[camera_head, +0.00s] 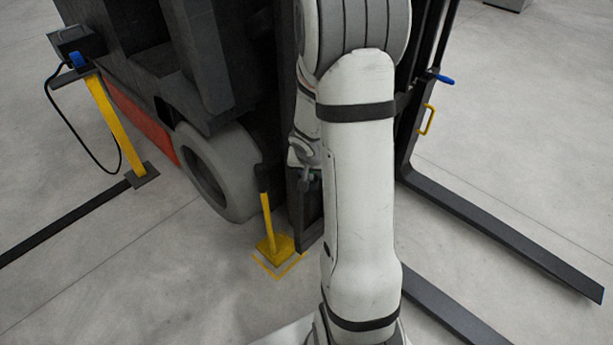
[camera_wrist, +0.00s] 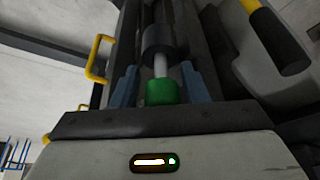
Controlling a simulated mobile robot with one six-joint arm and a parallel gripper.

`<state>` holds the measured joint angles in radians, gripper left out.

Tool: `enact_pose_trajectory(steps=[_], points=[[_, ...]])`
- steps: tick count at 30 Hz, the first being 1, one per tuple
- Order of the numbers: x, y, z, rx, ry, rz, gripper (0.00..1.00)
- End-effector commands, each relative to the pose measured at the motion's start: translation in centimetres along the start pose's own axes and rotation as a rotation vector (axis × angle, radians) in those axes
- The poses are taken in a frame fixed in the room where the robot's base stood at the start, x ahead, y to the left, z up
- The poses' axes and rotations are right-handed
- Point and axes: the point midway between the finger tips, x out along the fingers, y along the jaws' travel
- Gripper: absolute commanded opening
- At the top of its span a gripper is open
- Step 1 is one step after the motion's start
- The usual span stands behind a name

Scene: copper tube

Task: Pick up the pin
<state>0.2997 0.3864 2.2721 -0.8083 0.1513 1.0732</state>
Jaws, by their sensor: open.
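The pin shows in the wrist view as a green end (camera_wrist: 160,92) on a pale metal shaft (camera_wrist: 161,66). The shaft runs up to a dark cylinder (camera_wrist: 160,40) on the forklift. My gripper (camera_wrist: 161,71) is open, with a blue-grey finger on each side of the green end. A gap shows between each finger and the green end; I cannot tell the depth between them. In the head view my arm covers the pin and most of the gripper.
The forklift's grey wheel (camera_head: 216,168) and a yellow post (camera_head: 268,222) stand left of my arm. A yellow handle (camera_head: 428,120) and a fork (camera_head: 500,238) are on the right. A yellow stand (camera_head: 113,125) carries a cabled box at far left. The front-left floor is clear.

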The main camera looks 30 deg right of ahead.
Motion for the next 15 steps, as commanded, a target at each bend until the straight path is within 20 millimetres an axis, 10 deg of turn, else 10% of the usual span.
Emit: enact_pose_trajectory(steps=[15], points=[[-0.04,0.09,-0.03,0.001,0.000,0.001,0.15]])
